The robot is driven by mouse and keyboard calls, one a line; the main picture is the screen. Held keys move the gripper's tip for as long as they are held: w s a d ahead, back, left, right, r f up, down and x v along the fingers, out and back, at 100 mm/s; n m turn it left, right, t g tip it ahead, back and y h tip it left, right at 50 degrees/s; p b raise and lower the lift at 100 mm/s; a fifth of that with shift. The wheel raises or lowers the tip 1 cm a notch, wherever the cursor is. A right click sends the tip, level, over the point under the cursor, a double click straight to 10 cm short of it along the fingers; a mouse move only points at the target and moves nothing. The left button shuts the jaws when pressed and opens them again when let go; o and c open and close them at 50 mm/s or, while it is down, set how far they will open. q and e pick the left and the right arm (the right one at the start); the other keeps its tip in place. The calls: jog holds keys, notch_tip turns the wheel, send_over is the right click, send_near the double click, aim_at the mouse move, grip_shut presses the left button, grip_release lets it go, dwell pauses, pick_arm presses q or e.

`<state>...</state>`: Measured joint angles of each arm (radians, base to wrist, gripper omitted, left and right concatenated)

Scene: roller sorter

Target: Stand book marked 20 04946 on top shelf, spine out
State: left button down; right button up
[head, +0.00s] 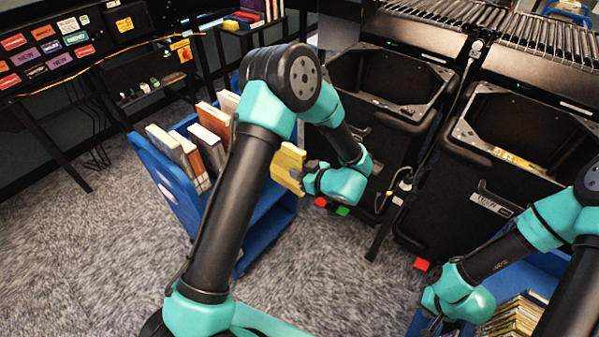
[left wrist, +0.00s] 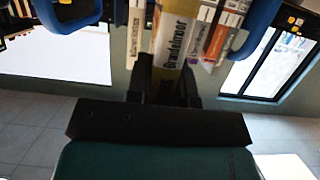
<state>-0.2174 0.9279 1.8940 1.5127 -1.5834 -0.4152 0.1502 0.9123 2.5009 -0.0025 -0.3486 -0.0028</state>
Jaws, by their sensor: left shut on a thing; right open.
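My left gripper (head: 303,176) is shut on a yellow book (head: 287,163), held in the air at the right side of the blue book cart (head: 158,172). The cart's top shelf holds several upright books (head: 208,145), partly hidden by my left arm. My right gripper (head: 432,326) is at the lower right, open and partly cut off by the frame's bottom edge.
A second blue cart (head: 545,280) with a row of books (head: 515,318) stands at lower right. Black bins (head: 385,85) stand under the roller conveyor (head: 540,35). A black sorting panel (head: 60,50) is at left. Grey carpet is clear in the front middle.

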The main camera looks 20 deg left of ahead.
aim_at(291, 159)
pick_arm(q)
jog(key=w+a, duration=0.2)
jog(key=a, duration=0.7)
jog(key=w+a, duration=0.3)
jog(key=a, duration=0.6)
jog(key=shift+w+a, duration=0.2)
jog(key=shift+a, duration=0.2)
dwell(0.6)
jog(key=shift+f, duration=0.65)
dwell(0.5)
jog(key=c, duration=0.9)
grip_release()
jog(key=shift+d, duration=0.1)
jog(key=v, duration=1.7)
jog(key=shift+s+d, duration=0.1)
jog(key=shift+d, duration=0.05)
jog(key=shift+f, duration=0.1)
